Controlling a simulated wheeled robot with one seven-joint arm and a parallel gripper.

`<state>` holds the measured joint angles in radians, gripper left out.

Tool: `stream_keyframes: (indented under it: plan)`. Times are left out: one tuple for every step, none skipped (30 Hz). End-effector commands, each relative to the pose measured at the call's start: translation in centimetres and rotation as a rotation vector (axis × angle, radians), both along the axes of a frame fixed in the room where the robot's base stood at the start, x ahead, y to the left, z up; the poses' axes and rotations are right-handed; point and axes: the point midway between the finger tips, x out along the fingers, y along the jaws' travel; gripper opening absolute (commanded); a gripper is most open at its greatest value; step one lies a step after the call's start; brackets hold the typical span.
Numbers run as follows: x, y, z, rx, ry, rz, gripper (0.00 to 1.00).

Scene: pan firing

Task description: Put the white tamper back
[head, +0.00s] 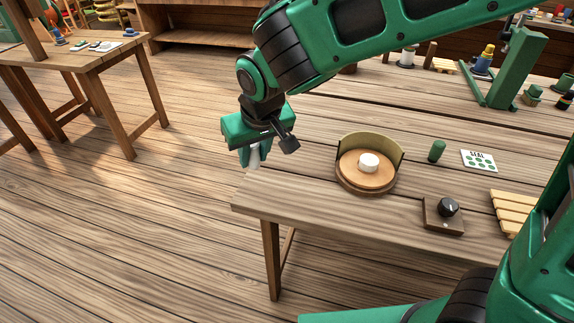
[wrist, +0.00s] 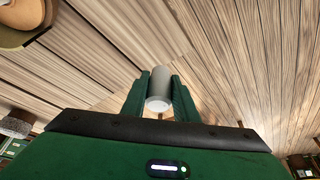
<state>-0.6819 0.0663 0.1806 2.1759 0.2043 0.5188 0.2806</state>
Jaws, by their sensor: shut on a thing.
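My gripper (head: 256,152) is shut on the white tamper (wrist: 158,75), a pale cylinder that sits between its two green fingers in the wrist view. A short white cylinder (head: 369,161) stands in the middle of that stand.
A green cylinder (head: 437,151), a white card (head: 478,160) marked with green dots and a block with a black knob (head: 448,207) are right of the stand. A slatted wooden rack (head: 512,212) is at the right. Another table (head: 90,60) stands far left.

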Motion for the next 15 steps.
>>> stream_keyframes:
  plan:
    - [0.6,-0.9,-0.6,-0.003,0.003,-0.005,0.01]
    - [0.9,-1.3,-1.0,-0.002,0.002,-0.006,0.01]
    - [1.5,-1.9,-1.5,-0.002,0.003,-0.006,0.01]
    - [1.9,-2.4,-1.8,-0.003,0.002,-0.006,0.01]
    - [2.3,-2.9,-2.2,-0.002,0.003,-0.007,0.01]
    - [2.7,-3.5,-2.7,-0.003,0.004,-0.006,0.01]
    - [3.2,-4.0,-3.1,-0.003,0.003,-0.007,0.01]
    - [3.5,-4.5,-3.4,-0.003,0.003,-0.008,0.01]
    - [4.0,-5.1,-3.9,-0.002,0.003,-0.007,0.01]
    - [4.5,-5.5,-4.2,-0.001,0.003,-0.008,0.01]
    - [4.8,-6.0,-4.5,-0.002,0.003,-0.009,0.01]
    - [5.2,-6.5,-4.9,-0.002,0.004,-0.008,0.01]
    - [5.5,-6.9,-5.2,-0.001,0.003,-0.008,0.01]
    - [5.8,-7.2,-5.4,-0.001,0.003,-0.009,0.01]
    - [6.0,-7.6,-5.7,-0.001,0.003,-0.008,0.01]
